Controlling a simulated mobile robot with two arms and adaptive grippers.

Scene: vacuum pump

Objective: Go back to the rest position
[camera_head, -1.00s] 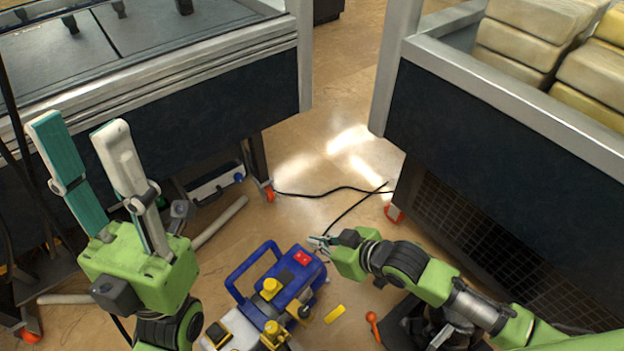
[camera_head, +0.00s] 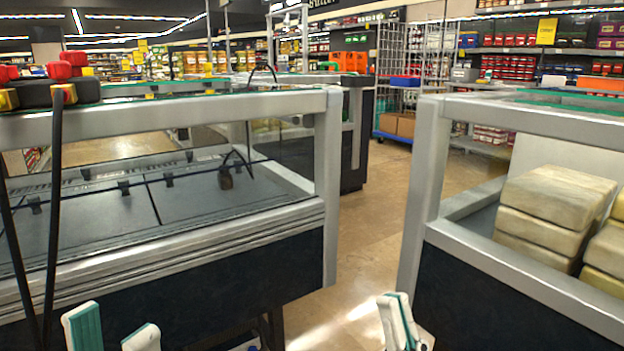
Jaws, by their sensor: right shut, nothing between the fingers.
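My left gripper (camera_head: 113,328) shows at the bottom left edge, its two teal and white fingertips pointing up and spread apart, with nothing between them. My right gripper (camera_head: 398,320) shows at the bottom edge right of the middle, its fingertips pointing up and together, with nothing held. Most of both grippers and arms lies below the picture. The blue vacuum pump is out of view.
A dark display case with a grey frame (camera_head: 285,222) stands on the left, with black cables over its left end. Another case (camera_head: 520,265) holding pale blocks (camera_head: 553,207) stands on the right. A clear floor aisle (camera_head: 375,230) runs between them. Stocked shelves (camera_head: 500,75) stand behind.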

